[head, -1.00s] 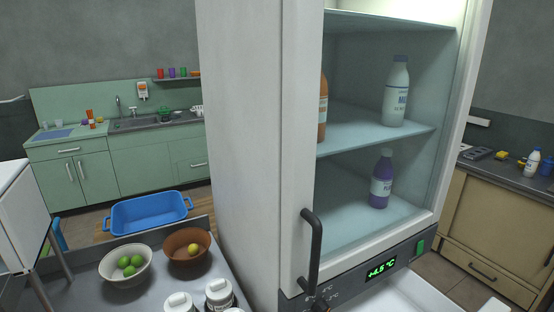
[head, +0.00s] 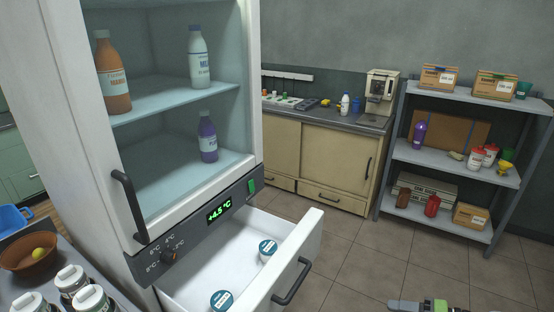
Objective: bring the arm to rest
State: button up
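Only a small grey and green piece (head: 430,306) shows at the bottom edge of the head view, to the right of the open drawer. It may be part of my arm or gripper, and most of it is cut off by the frame. No fingertips can be made out, so I cannot tell whether my gripper is open or shut, or whether it holds anything.
The fridge (head: 75,150) shows several bottles on its shelves. Its lower drawer (head: 305,250) is pulled out, with two teal-lidded jars (head: 268,251) inside. A metal shelf (head: 455,172) and a wooden cabinet (head: 320,160) stand behind. The tiled floor between is clear.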

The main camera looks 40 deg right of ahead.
jog(key=w+a+r+n+g+y+p, duration=0.1)
jog(key=w+a+r+n+g, duration=0.1)
jog(key=w+a+r+g, duration=0.3)
jog(key=w+a+r+n+g+y, duration=0.1)
jog(key=w+r+n, duration=0.1)
jog(key=w, duration=0.5)
jog(key=w+a+r+n+g+h+p, duration=0.1)
jog(key=w+a+r+n+g+h, duration=0.15)
jog(key=w+a+r, duration=0.4)
jog(key=w+a+r+n+g+h+p, duration=0.1)
jog(key=w+a+r+g+p, duration=0.2)
jog(key=a, duration=0.6)
jog(key=s+a+r+n+t+h, duration=0.2)
jog(key=s+a+r+n, duration=0.1)
jog(key=s+a+r, duration=0.2)
jog(key=s+a+r+n+t+h+p, duration=0.1)
jog(key=s+a+r+n+h, duration=0.1)
jog(key=s+a+r, duration=0.4)
jog(key=s+a+n, duration=0.1)
jog(key=s+a, duration=0.1)
jog(key=a, duration=0.2)
jog(key=shift+s+a+t+h, duration=0.2)
jog(key=shift+a+t+h, duration=0.05)
jog(key=shift+t+h, duration=0.1)
jog(key=shift+r, duration=0.15)
